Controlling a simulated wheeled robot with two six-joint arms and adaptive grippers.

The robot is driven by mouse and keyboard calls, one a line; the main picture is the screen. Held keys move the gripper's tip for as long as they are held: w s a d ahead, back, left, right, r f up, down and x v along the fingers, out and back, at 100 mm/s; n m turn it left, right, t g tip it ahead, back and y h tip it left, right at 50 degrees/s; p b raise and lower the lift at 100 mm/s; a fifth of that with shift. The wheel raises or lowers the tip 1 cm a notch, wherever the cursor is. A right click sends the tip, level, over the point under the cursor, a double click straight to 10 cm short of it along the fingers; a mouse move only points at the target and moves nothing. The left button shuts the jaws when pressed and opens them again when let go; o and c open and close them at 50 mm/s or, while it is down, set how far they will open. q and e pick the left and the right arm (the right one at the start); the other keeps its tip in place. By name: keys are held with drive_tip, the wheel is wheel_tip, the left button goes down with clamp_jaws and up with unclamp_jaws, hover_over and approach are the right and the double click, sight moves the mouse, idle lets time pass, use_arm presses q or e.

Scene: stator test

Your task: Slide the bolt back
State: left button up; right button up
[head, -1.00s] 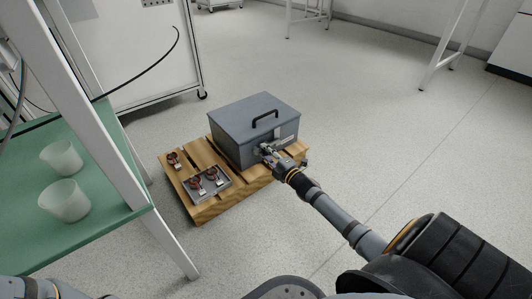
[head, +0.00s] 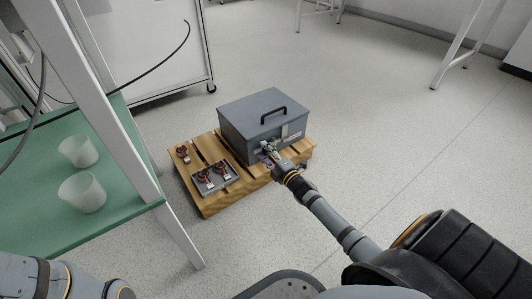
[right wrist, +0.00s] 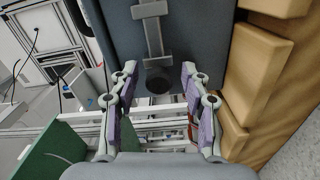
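A blue-grey box (head: 245,131) with a black lid handle stands on a wooden pallet (head: 215,208). My right gripper (head: 267,149) is at the front face of the box, low down. A grey metal fitting (right wrist: 153,32), perhaps the bolt, is on the box face just beyond the fingertips. A dark round spot (right wrist: 158,83) shows between the fingers. The gripper partly hides the bolt area in the head view. My left gripper is out of view.
A small tray (head: 216,188) with red-and-dark parts lies on the pallet left of the box, with another such part (head: 182,153) behind it. A green-topped table (head: 130,215) with two translucent cups stands at left. The floor to the right is clear.

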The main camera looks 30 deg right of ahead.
drive_tip(key=s+d, duration=0.1)
drive_tip(key=s, duration=1.1)
idle(0.4)
